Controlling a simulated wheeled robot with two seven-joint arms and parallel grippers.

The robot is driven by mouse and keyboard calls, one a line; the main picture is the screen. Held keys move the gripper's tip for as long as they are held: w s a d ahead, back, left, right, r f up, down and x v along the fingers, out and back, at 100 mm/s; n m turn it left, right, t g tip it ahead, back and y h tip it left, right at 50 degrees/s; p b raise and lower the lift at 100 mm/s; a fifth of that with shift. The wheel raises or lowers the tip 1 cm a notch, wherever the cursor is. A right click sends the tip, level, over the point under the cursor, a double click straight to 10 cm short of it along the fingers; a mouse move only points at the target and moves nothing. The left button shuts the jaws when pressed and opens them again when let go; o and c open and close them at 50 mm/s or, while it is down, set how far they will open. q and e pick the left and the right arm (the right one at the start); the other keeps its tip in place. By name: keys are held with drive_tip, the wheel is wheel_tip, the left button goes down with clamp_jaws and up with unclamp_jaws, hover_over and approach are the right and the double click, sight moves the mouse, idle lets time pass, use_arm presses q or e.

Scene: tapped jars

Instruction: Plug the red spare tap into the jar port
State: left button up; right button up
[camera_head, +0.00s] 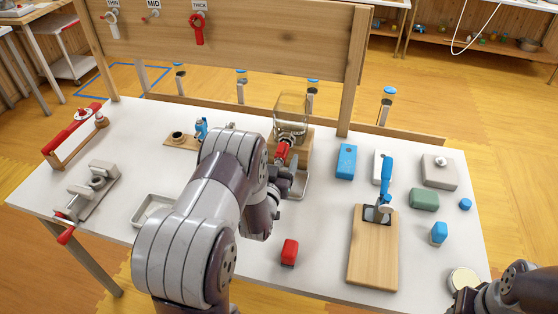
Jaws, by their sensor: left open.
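The glass jar (290,112) stands on a wooden stand at the back middle of the table. The red tap (283,149) is at the front of the jar's lower part, its pale end toward the jar; I cannot tell how deep it sits in the port. My left gripper (286,172) is open just below and in front of the red tap, and my arm hides part of that spot. I cannot tell if the fingers touch the tap. My right arm shows at the lower right corner, and its gripper (468,298) is dark and unclear.
A red block (289,252) lies in front of the stand. A wooden board with a blue-handled tool (386,180) is to the right, among blue, white and green blocks. A grey clamp (92,190) and a metal tray (153,209) are left. A wooden panel (270,45) rises behind.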

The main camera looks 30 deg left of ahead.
use_arm(q)
drive_tip(key=shift+s+d, duration=0.1)
drive_tip(key=shift+s, duration=0.25)
use_arm(e)
drive_tip(key=shift+r, duration=0.1)
use_arm(q)
drive_tip(key=shift+p+v, duration=0.6)
drive_tip(key=shift+v, duration=1.25)
use_arm(e)
drive_tip(key=shift+r, duration=0.45)
